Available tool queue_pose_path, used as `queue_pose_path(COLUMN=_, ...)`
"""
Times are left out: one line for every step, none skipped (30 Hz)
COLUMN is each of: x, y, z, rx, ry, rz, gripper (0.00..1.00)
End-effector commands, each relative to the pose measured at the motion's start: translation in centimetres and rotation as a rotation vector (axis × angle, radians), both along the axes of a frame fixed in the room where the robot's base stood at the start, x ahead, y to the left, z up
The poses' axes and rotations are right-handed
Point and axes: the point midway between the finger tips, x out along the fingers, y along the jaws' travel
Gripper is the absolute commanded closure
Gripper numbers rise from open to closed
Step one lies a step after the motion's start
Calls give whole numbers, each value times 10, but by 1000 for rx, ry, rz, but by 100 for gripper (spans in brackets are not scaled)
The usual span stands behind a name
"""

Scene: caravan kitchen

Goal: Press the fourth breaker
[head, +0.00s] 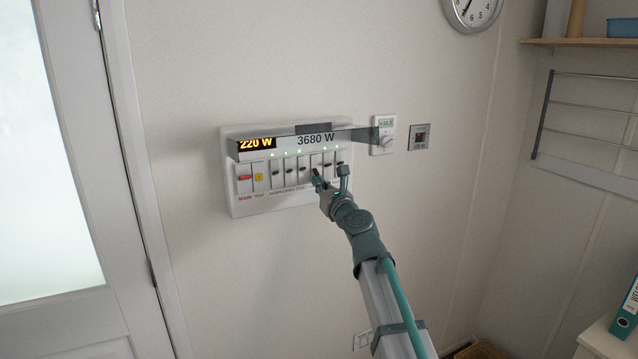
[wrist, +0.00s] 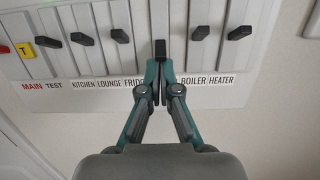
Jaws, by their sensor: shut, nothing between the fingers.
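The breaker panel (head: 238,203) is a white box on the wall with a row of narrow switches with black levers. The fourth breaker lever (wrist: 160,47) shows in the middle of the wrist view, between the fridge and boiler switches. My gripper (head: 328,180) is at the panel's lower right part. In the wrist view my gripper's fingertips (wrist: 161,72) are together just below the fourth lever, with nothing between them. I cannot tell whether they touch it. My fingers hide the label under this switch.
The fridge lever (wrist: 120,36) and boiler lever (wrist: 200,33) are close on either side. The main red switch (head: 244,178) and yellow test button (head: 259,177) are at left. A thermostat (head: 384,134) is at right.

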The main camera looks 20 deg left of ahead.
Motion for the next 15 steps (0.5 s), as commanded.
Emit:
queue_pose_path(x=-1, y=-1, z=3, rx=0, ry=0, rz=-1, gripper=100)
queue_pose_path(x=-1, y=-1, z=4, rx=0, ry=0, rz=-1, gripper=100)
queue_pose_path(x=-1, y=-2, z=5, rx=0, ry=0, rz=-1, gripper=100)
queue_pose_path(x=-2, y=-2, z=6, rx=0, ry=0, rz=-1, gripper=100)
queue_pose_path(x=-2, y=-2, z=7, rx=0, ry=0, rz=-1, gripper=100)
queue_pose_path(x=-3, y=-3, z=8, rx=-1, ry=-1, rz=-1, gripper=100)
queue_pose_path(x=-3, y=-3, z=10, rx=-1, ry=-1, rz=-1, gripper=100)
queue_pose_path(x=-4, y=-4, z=11, rx=0, ry=0, rz=-1, gripper=100)
queue_pose_path(x=-4, y=-4, z=13, rx=1, ry=1, rz=-1, gripper=100)
queue_pose_path(x=-4, y=-5, z=15, rx=1, ry=1, rz=-1, gripper=100)
queue_pose_path(x=-5, y=-5, z=16, rx=0, ry=0, rz=-1, gripper=100)
queue_pose_path(x=-5, y=-6, z=18, rx=-1, ry=-1, rz=-1, gripper=100)
queue_pose_path(x=-5, y=-6, z=17, rx=-1, ry=-1, rz=-1, gripper=100)
queue_pose_path(x=-5, y=-5, z=14, rx=-1, ry=-1, rz=-1, gripper=100)
queue_pose_path(x=-5, y=-5, z=14, rx=-1, ry=-1, rz=-1, gripper=100)
